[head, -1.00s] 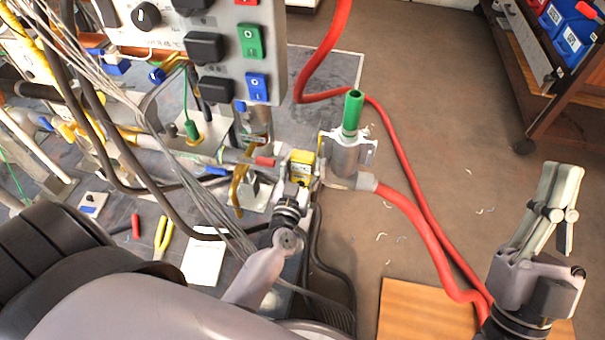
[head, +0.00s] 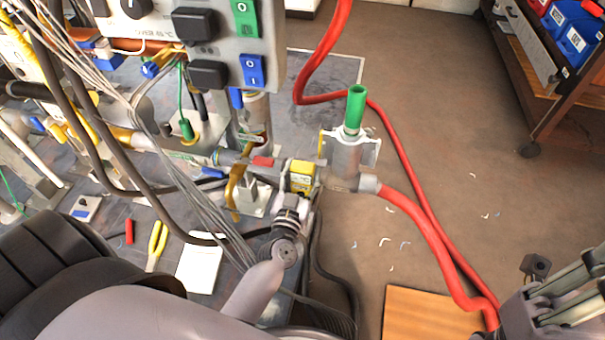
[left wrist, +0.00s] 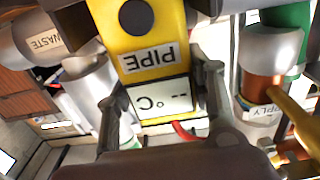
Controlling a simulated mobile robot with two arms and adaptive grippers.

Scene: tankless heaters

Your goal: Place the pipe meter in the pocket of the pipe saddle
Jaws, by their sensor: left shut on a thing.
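The pipe meter (head: 302,177) is a yellow block with a dark round spot, a PIPE label and a °C display, clearest in the left wrist view (left wrist: 143,32). My left gripper (head: 296,194) is shut on it; in the left wrist view its dark fingers stand on either side of the display end. The meter is level with the pipework, close left of a grey metal fitting. I cannot make out the pipe saddle's pocket; meter and gripper may hide it. My right gripper (head: 572,298) is at the lower right, partly cut off by the frame.
The grey fitting (head: 346,160) carries a green pipe (head: 355,107) and a red hose (head: 440,255). WASTE and SUPPLY pipes flank the meter in the left wrist view. Dark cables (head: 160,210) and a switch panel (head: 222,45) crowd the left. The floor at right is mostly clear.

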